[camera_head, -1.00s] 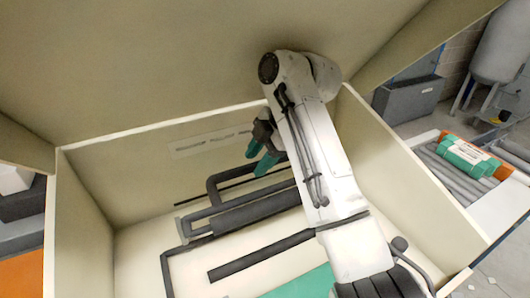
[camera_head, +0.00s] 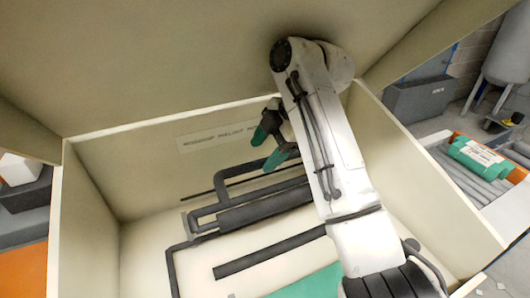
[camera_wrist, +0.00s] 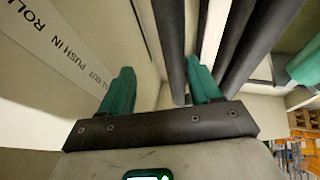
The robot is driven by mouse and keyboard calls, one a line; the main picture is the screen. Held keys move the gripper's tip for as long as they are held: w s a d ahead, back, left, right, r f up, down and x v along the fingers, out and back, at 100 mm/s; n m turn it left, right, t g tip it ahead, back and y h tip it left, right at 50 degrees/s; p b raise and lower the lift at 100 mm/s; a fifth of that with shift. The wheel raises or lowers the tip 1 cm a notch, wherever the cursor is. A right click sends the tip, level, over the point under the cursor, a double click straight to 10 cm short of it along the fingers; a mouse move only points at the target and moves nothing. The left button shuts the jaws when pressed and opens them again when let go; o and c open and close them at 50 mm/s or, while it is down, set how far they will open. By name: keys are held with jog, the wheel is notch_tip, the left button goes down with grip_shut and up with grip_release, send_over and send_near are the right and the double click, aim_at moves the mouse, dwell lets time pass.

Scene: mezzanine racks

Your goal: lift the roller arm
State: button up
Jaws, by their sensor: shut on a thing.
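The roller arm (camera_head: 250,177) is a dark bent tube in a pale open box, low by the box's back wall. A thicker dark roller (camera_head: 262,208) lies just in front of it. My gripper (camera_head: 268,148), with green fingertips, is at the back wall, at the roller arm's upper side. In the wrist view, a dark bar (camera_wrist: 172,45), which looks like the roller arm, runs between the two fingers of my gripper (camera_wrist: 160,88), nearer the right one. The jaws are shut on it. The exact contact is not clear, and my arm hides the tube's right end.
The box's back wall (camera_head: 150,165) has a label strip (camera_head: 212,137), close beside my gripper. Another dark bar (camera_head: 270,252) and a green panel (camera_head: 305,285) lie in front. A tray of grey rollers with a green cylinder (camera_head: 476,157) stands outside at right.

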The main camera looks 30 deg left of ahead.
jog(key=w+d+b, duration=0.2)
jog(key=w+d, duration=0.1)
jog(key=d, duration=0.9)
jog(key=shift+w+r, duration=0.15)
jog(key=shift+r, duration=0.15)
jog(key=shift+f, duration=0.1)
